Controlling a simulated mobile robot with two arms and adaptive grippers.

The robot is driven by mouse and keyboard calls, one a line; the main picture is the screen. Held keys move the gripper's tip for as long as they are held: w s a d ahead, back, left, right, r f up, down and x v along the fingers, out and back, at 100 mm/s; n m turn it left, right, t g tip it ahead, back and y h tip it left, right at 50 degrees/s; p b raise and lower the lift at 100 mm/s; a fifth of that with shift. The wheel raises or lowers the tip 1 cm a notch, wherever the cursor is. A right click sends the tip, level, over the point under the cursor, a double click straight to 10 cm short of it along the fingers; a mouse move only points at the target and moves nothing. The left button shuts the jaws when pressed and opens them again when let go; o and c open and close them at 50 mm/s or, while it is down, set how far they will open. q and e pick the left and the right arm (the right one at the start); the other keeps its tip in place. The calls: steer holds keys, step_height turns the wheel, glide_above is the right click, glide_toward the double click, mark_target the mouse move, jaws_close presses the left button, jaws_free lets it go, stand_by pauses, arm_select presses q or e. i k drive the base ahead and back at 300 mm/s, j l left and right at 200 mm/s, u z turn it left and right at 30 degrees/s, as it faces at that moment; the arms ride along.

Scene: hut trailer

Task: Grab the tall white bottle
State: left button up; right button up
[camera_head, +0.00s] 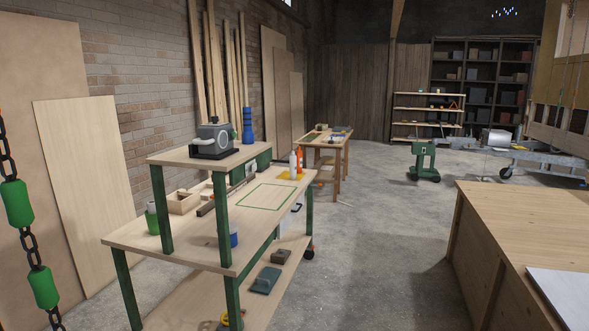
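A tall white bottle (293,165) stands upright near the far right end of the wooden workbench (251,219). An orange bottle (299,159) stands close beside it on the right, partly behind it. I cannot tell whether the two touch. Neither of my grippers is in view, and nothing is seen holding the white bottle.
A dark chain with green pieces (41,287) hangs at left. A wooden counter (525,225) stands at right. Concrete floor (375,240) between is clear.

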mark_target(293, 157)
steer(key=i+l+z, duration=0.2)
steer(key=i, duration=0.25)
steer(key=i+z, duration=0.2)
steer(key=i, duration=0.2)
steer(key=i+l+z, duration=0.15)
steer(key=i, duration=1.8)
steer(key=i+u, duration=0.5)
steer(key=i+l+u, duration=0.15)
steer(key=i+u, duration=0.3)
